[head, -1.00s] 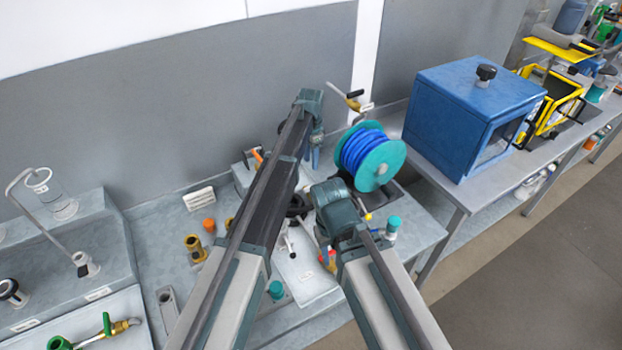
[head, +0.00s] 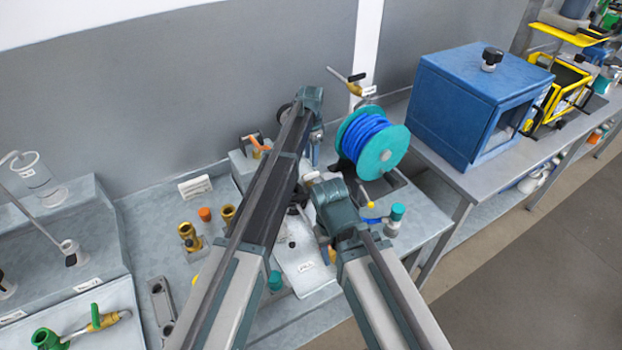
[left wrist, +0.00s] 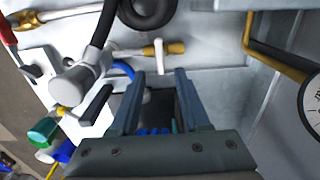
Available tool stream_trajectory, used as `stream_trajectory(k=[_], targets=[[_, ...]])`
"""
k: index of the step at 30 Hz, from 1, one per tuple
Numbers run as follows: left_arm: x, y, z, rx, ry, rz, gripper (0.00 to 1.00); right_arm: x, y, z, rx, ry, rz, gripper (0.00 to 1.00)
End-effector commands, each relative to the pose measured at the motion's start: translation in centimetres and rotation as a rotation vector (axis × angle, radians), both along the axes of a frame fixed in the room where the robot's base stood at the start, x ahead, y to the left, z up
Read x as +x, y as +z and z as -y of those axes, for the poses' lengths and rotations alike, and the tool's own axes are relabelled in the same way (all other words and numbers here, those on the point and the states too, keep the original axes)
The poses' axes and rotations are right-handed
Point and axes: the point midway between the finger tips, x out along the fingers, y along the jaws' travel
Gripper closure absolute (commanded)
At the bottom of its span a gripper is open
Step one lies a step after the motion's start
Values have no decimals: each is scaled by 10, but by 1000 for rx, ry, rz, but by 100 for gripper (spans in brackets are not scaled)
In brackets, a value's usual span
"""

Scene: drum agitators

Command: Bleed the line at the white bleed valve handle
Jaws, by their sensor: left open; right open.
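The teal reel with blue hose (head: 374,142) stands close right of both grippers. A brass valve with a lever (head: 352,88) is behind it. A gauge (left wrist: 313,103) and black hose (left wrist: 102,25) flank the left gripper. A blue cabinet (head: 455,105) stands on the right bench.

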Motion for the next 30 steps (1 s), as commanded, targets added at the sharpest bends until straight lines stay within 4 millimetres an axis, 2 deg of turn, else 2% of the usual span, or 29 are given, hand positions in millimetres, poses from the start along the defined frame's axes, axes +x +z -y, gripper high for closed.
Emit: stream_trajectory(k=[1, 3, 15, 26, 27, 30], targets=[[0, -15, 0, 0, 0, 0, 54, 0, -15, 0, 0, 0, 0, 55], [0, -24, 0, 0, 0, 0, 54, 0, -24, 0, 0, -1, 0, 55], [0, -71, 0, 0, 0, 0, 54, 0, -71, 0, 0, -2, 0, 55], [0, -74, 0, 0, 0, 0, 54, 0, -74, 0, 0, -2, 0, 55], [0, -74, 0, 0, 0, 0, 56, 0, -74, 0, 0, -2, 0, 55], [0, -74, 0, 0, 0, 0, 74, 0, -74, 0, 0, -2, 0, 55]])
